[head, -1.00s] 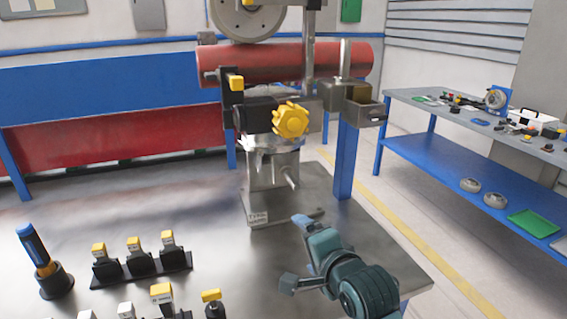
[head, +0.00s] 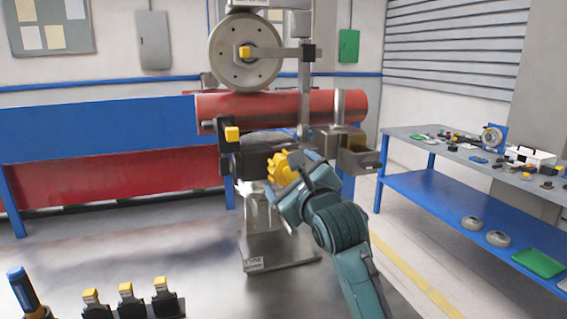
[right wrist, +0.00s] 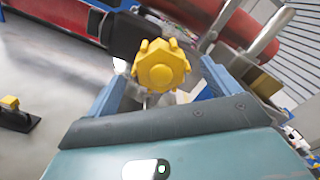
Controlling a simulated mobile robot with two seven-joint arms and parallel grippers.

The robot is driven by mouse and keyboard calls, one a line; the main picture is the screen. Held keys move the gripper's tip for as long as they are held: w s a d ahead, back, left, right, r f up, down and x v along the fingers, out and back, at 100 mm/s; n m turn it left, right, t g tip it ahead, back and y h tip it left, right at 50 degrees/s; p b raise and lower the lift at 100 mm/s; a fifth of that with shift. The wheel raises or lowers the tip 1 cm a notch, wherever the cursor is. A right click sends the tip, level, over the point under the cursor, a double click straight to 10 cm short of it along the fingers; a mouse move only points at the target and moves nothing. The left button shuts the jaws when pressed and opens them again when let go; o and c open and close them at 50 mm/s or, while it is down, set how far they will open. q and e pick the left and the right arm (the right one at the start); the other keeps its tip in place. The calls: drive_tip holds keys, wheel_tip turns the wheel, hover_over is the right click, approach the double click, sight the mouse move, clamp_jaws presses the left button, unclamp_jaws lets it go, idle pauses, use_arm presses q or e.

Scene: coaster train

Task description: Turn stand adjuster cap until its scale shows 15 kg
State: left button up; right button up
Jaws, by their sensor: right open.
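The yellow lobed adjuster cap (head: 280,170) sits on the front of the metal stand (head: 283,250), partly covered by my right gripper in the head view. My right gripper (head: 295,177) is open, close in front of the cap and slightly to its right. In the right wrist view the cap (right wrist: 161,66) faces the camera, roughly centred between the two blue fingertips (right wrist: 161,80). No grip on the cap shows. No scale reading can be made out. My left gripper is not in view.
A red cylinder (head: 225,108) and a grey wheel (head: 245,68) are above and behind the cap. An open metal box (head: 358,160) juts out at the right. Several yellow-topped black pieces (head: 127,297) stand at the front left. A blue-framed bench (head: 425,185) stands farther right.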

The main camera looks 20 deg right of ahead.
sight(287, 171)
drive_tip(key=shift+w+a+p, duration=0.1)
drive_tip(key=shift+w+p, duration=0.35)
drive_tip(key=shift+w, duration=2.2)
drive_tip(key=shift+c, duration=0.2)
drive_tip(key=c, duration=0.9)
